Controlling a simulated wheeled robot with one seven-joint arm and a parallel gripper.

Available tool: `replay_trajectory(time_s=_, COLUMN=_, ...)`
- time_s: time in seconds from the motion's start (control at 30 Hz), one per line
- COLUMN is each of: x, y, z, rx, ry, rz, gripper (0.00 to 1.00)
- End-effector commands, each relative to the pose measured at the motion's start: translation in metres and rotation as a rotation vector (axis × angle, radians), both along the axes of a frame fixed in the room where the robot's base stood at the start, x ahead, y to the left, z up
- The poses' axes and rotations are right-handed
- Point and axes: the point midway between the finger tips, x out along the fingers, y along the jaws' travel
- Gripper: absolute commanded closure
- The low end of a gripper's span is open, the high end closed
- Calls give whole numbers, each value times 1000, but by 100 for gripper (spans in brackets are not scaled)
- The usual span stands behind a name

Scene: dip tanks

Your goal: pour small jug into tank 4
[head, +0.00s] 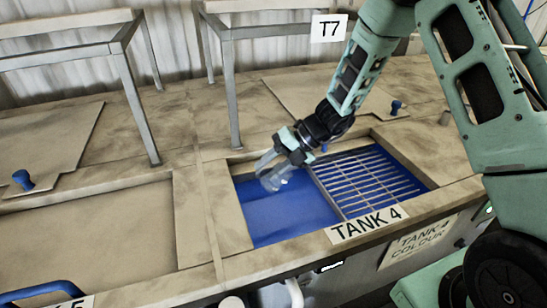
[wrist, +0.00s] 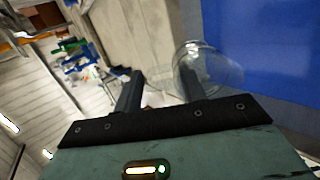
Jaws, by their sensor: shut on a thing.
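The small jug (head: 276,182) is clear and see-through. My gripper (head: 268,168) is shut on it and holds it over the open left part of tank 4, above the blue liquid (head: 285,218). The jug also shows in the wrist view (wrist: 214,66), around the right finger of my gripper (wrist: 160,82). I cannot tell what is in the jug or how far it is tilted. Tank 4 (head: 238,222) carries a "TANK 4" label on its front edge. A metal grating (head: 370,182) covers its right part.
A tank with a closed tan cover (head: 90,230) lies to the left. Metal frames (head: 135,100) stand behind the tanks, one with a "T7" sign (head: 328,28). Flat lids with blue knobs (head: 23,180) lie at the back. A "TANK 4 COLOUR" plate (head: 418,242) is on the front.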

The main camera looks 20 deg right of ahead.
Motion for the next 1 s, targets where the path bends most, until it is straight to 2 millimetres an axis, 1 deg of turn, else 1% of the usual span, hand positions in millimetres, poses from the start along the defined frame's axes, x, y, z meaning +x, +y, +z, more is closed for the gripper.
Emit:
replay_trajectory(time_s=0.03, x=-1, y=2, z=5, rx=-27, ry=0, rz=3, gripper=92)
replay_trajectory(time_s=0.47, x=-1, y=9, z=0, rx=-254, ry=0, rz=3, gripper=92)
replay_trajectory(time_s=0.5, x=-1, y=13, z=-2, rx=-300, ry=-2, rz=11, gripper=92)
replay_trajectory(time_s=0.57, x=-1, y=15, z=-3, rx=-367, ry=-6, rz=9, gripper=92)
replay_trajectory(time_s=0.6, x=-1, y=14, z=-6, rx=-401, ry=-5, rz=9, gripper=92)
replay_trajectory(time_s=1.0, x=0, y=13, z=-4, rx=-662, ry=-6, rz=6, gripper=92)
